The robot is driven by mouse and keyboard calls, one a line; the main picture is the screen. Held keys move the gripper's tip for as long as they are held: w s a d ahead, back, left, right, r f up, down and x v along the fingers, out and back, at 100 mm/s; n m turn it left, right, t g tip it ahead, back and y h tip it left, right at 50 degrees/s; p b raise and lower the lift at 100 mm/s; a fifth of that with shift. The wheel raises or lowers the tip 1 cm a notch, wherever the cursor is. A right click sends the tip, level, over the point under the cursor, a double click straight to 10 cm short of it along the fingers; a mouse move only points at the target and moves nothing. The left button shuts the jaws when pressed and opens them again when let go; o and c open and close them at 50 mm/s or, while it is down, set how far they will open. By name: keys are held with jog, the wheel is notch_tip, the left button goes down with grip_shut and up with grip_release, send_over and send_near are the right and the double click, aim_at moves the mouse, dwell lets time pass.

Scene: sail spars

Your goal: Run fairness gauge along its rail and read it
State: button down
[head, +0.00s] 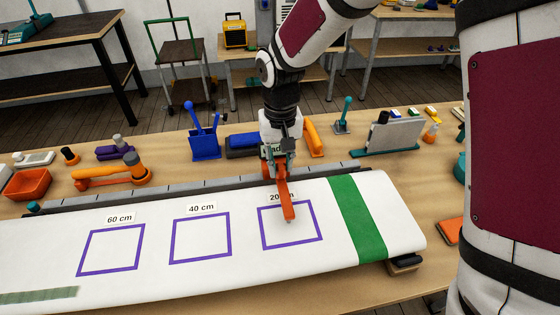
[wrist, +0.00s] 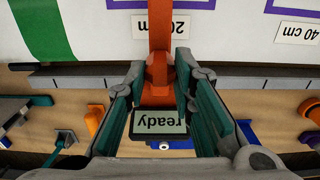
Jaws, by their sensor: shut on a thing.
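The fairness gauge (head: 285,200) is an orange arm whose tip lies over the purple square marked 20 cm. Its body sits at the grey rail (head: 200,187) along the back edge of the white sail panel (head: 345,185). My gripper (head: 279,163) is shut on the gauge from above. In the wrist view, the fingers of my gripper (wrist: 160,68) stand either side of the orange gauge body (wrist: 157,95). The gauge's display (wrist: 160,122) reads "ready", upside down. The rail (wrist: 75,78) also shows there. Whether the gauge touches the panel is unclear.
Squares marked 40 cm (head: 200,238) and 60 cm (head: 111,250) lie to the left. A green band (head: 357,220) crosses the panel at right. Behind the rail stand a blue holder (head: 204,146), an orange tool (head: 314,138) and a grey board (head: 392,136).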

jog(key=shift+s, duration=0.1)
dwell(0.4)
jog(key=shift+s+a+b, duration=0.3)
jog(key=shift+s+a, duration=0.35)
jog(key=shift+a, duration=2.65)
jog(key=shift+s+a+b, duration=0.25)
jog(key=shift+s+a, duration=0.4)
jog(key=shift+a, duration=2.6)
jog(key=shift+s+a+b, duration=0.3)
jog(key=shift+s+a, duration=0.35)
jog(key=shift+a, duration=2.65)
jog(key=shift+s+a, duration=0.1)
jog(key=shift+a, duration=0.3)
jog(key=shift+s+a+b, duration=0.55)
jog(key=shift+s+a, duration=0.05)
jog(key=shift+a, duration=2.5)
jog(key=shift+s+a+b, duration=0.55)
jog(key=shift+s+a, duration=0.05)
jog(key=shift+a, duration=2.45)
jog(key=shift+s+a+b, duration=0.55)
jog(key=shift+s+a, duration=0.05)
jog(key=shift+a, duration=2.65)
jog(key=shift+a, duration=0.15)
